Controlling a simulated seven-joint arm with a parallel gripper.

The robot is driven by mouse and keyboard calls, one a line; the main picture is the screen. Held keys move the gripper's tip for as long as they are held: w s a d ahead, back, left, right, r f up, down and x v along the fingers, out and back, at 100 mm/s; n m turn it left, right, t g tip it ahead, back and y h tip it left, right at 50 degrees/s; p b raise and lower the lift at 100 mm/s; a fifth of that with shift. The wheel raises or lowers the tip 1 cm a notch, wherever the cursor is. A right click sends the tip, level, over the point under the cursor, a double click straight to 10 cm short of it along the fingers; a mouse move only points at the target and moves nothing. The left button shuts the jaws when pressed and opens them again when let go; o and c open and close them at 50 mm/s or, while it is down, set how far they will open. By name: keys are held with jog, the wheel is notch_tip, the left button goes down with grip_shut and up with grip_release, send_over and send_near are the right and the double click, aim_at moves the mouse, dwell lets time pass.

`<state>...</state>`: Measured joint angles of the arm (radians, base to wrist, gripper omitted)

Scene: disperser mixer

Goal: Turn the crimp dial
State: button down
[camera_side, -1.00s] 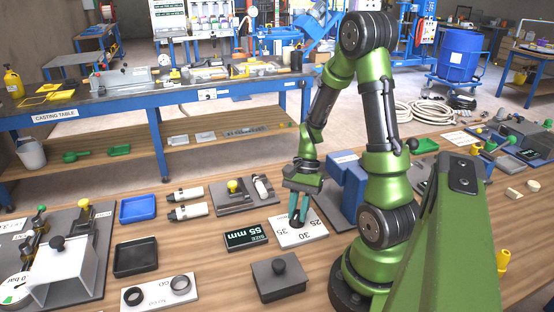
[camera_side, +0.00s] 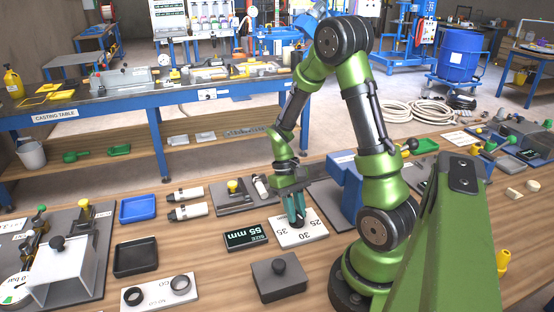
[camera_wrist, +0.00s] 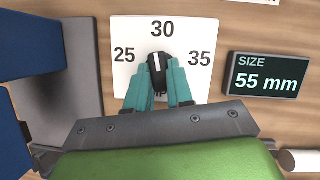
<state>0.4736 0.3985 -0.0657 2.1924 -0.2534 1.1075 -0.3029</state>
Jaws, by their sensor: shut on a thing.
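The crimp dial (camera_wrist: 159,68) is a black knob with a white pointer line, on a white plate (camera_wrist: 130,35) marked 25, 30 and 35. In the wrist view its pointer points up, a little left of the 30. My gripper (camera_wrist: 158,75) has its teal fingers shut on the knob, one on each side. In the side view my gripper (camera_side: 297,218) comes down onto the white plate (camera_side: 316,238), and its fingers hide most of the knob.
A dark display (camera_wrist: 265,75) reading SIZE 55 mm lies beside the plate. A blue block (camera_side: 348,185) on a grey base stands close behind my gripper. A dark lidded box (camera_side: 279,280) sits in front. Bare wood shows between them.

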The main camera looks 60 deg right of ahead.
jog(key=n+h, duration=0.1)
jog(key=n, duration=0.1)
jog(key=n+h, duration=0.1)
jog(key=n, duration=0.1)
jog(key=shift+w+a+n+g, duration=0.15)
jog(key=shift+n+g, duration=0.15)
jog(key=shift+n, duration=0.1)
jog(key=n, duration=0.2)
jog(key=n+h, duration=0.1)
jog(key=n, duration=0.1)
jog(key=shift+a+n+h, duration=0.2)
jog(key=shift+n+h, duration=0.1)
jog(key=c, duration=1)
grip_release()
jog(key=shift+r, duration=0.1)
jog(key=v, duration=1.6)
jog(key=shift+a+r, duration=0.2)
jog(key=shift+r, duration=0.1)
